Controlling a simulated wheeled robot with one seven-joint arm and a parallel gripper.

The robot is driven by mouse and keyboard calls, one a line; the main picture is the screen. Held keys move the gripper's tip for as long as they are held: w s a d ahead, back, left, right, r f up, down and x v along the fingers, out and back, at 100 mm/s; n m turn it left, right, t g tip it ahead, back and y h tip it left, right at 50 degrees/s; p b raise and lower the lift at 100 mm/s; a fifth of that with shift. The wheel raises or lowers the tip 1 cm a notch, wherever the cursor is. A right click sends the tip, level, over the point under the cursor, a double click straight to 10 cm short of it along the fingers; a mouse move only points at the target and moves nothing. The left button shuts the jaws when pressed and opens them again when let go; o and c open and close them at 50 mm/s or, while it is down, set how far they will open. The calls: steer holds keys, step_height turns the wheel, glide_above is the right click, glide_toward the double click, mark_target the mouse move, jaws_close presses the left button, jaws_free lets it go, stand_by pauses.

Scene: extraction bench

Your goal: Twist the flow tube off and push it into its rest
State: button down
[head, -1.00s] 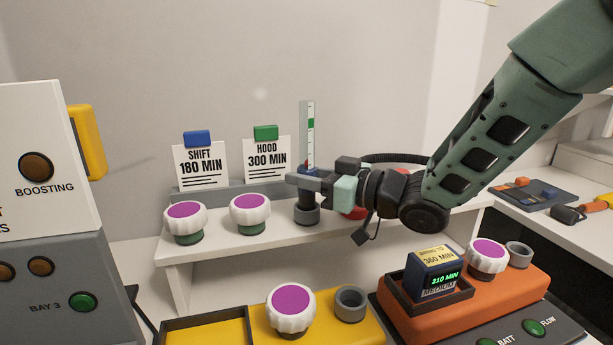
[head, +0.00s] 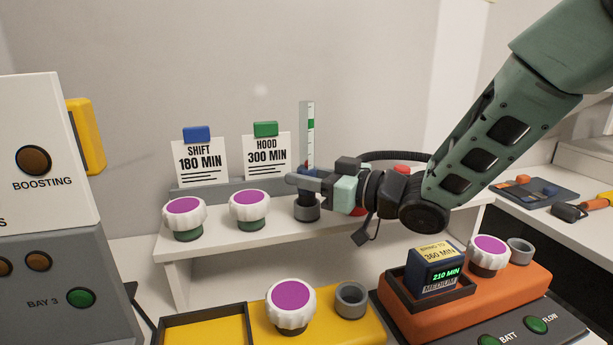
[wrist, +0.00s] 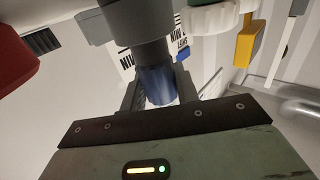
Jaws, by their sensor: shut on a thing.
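The flow tube (head: 307,137) is a clear upright tube with a scale and a green band, on a dark blue lower part. My gripper (head: 305,185) is shut on that lower part from the right. In the wrist view the blue part (wrist: 158,86) sits between my fingers (wrist: 157,98). The tube stands upright over a grey ring-shaped holder (head: 306,211) on the white shelf. Its dark lower end meets the holder; I cannot tell how deep it sits. Other grey ring holders are empty, on the yellow unit (head: 351,300) and the orange unit (head: 520,250).
White knobs with purple tops stand on the shelf (head: 250,208), the yellow base (head: 290,305) and the orange base (head: 488,255). The SHIFT card (head: 200,163) and HOOD card (head: 267,157) stand behind. A red thing (head: 401,170) is partly hidden behind my wrist.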

steer(key=shift+f+b, duration=0.8)
steer(key=shift+f, duration=0.05)
stand_by(1.0)
steer(key=c, duration=1)
jaws_free()
steer(key=shift+o, duration=0.2)
steer(key=shift+r, duration=0.2)
steer(key=shift+r+p, duration=1.7)
steer(key=shift+r, duration=0.4)
